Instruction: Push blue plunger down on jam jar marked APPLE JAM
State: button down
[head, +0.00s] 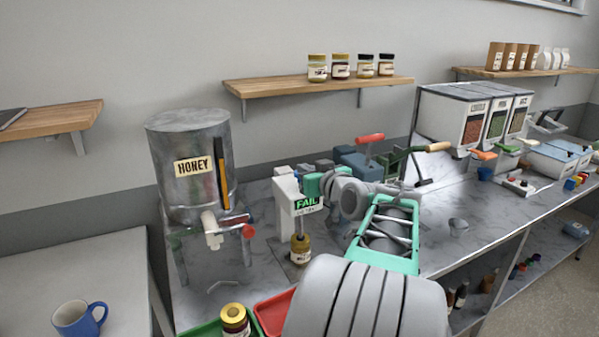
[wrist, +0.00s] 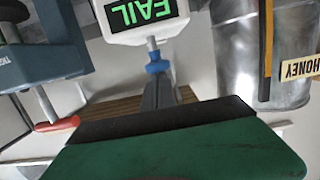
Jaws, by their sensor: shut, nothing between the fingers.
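A white tester-like device (head: 288,200) with a green FAIL display (head: 307,203) stands on the bench. The wrist view is upside down and shows the FAIL display (wrist: 140,12) with a thin rod and a blue plunger (wrist: 157,67) at the device's top. My gripper (wrist: 157,80) is shut and empty, its fingertips right at the blue plunger; I cannot tell if they touch. In the head view the fingertips are hidden.
A honey tank (head: 190,165) stands left of the device. A jar with a yellow lid (head: 235,319) is in the green tray, beside a red tray (head: 275,312). Blue-grey machines with a red handle (head: 370,138) stand behind my arm. A shelf (head: 320,87) is above.

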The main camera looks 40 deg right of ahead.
notch_tip(320, 180, down, 3)
jog(key=shift+s+r+g, duration=0.15)
jog(key=shift+g, duration=0.15)
notch_tip(320, 180, up, 6)
jog(key=shift+d+f+p, duration=0.1)
jog(key=shift+d+p, duration=0.05)
jog(key=shift+p, duration=0.65)
jog(key=b+v, duration=0.3)
jog(key=v, duration=0.7)
jog(key=shift+r, duration=0.35)
